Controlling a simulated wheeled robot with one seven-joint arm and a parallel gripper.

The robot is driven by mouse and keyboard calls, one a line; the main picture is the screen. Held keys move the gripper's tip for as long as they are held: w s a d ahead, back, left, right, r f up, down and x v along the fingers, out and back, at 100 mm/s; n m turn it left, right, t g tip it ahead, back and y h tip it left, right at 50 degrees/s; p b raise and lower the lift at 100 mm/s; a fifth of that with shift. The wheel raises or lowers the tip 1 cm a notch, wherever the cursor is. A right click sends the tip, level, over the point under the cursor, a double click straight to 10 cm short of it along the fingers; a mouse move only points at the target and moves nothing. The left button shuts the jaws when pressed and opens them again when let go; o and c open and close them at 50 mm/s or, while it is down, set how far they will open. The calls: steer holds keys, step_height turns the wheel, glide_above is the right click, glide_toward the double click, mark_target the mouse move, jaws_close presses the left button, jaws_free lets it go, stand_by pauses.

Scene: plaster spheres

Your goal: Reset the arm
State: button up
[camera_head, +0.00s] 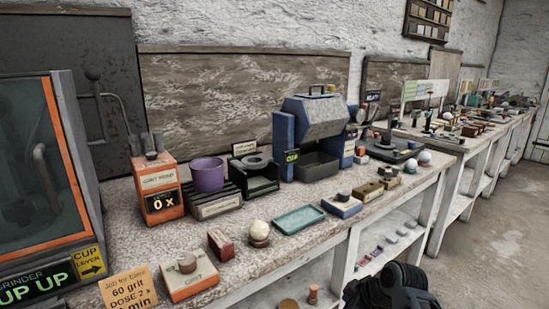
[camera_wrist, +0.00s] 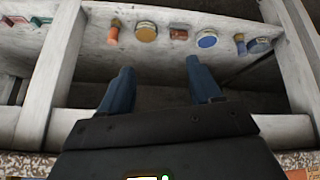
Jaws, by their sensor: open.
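My gripper (camera_wrist: 159,68) shows in the wrist view with its two blue fingers spread apart. Nothing is between them. In that view the fingers point toward a white lower shelf (camera_wrist: 160,58), with a gap between the fingertips and the small items on it. In the head view, a black part of my arm shows at the bottom edge, right of centre, low in front of the bench (camera_head: 240,255). The fingers cannot be made out there.
The bench carries an orange dose box (camera_head: 158,187), a purple cup (camera_head: 207,174), a blue-grey drum machine (camera_head: 313,138), a pale sphere on a stand (camera_head: 259,231) and a teal tray (camera_head: 299,219). White bench legs flank the shelf. The floor at right (camera_head: 480,240) is clear.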

steer(key=s+a+f+m+t+h, duration=0.15)
steer(key=s+f, duration=0.25)
steer(key=s, duration=0.4)
steer(key=s+f+m+t+y, duration=0.1)
steer(key=s+f+m, duration=0.25)
steer(key=s, duration=0.35)
steer(key=s+m+t+h, duration=0.2)
steer(key=s+t, duration=0.1)
steer(key=s, duration=1)
steer(key=s+d+r+m+t+h, duration=0.1)
steer(key=s+d+r+m+t, duration=0.1)
steer(key=s+r, duration=1)
steer(key=s+d+r+m+t+p, duration=0.1)
steer(key=s+d+r+t, duration=0.1)
steer(key=s+r, duration=1)
step_height(320, 180, up, 2)
steer(key=shift+d+r+m+t+h, duration=0.1)
steer(key=shift+d+m+t+h, duration=0.3)
steer(key=shift+d, duration=0.35)
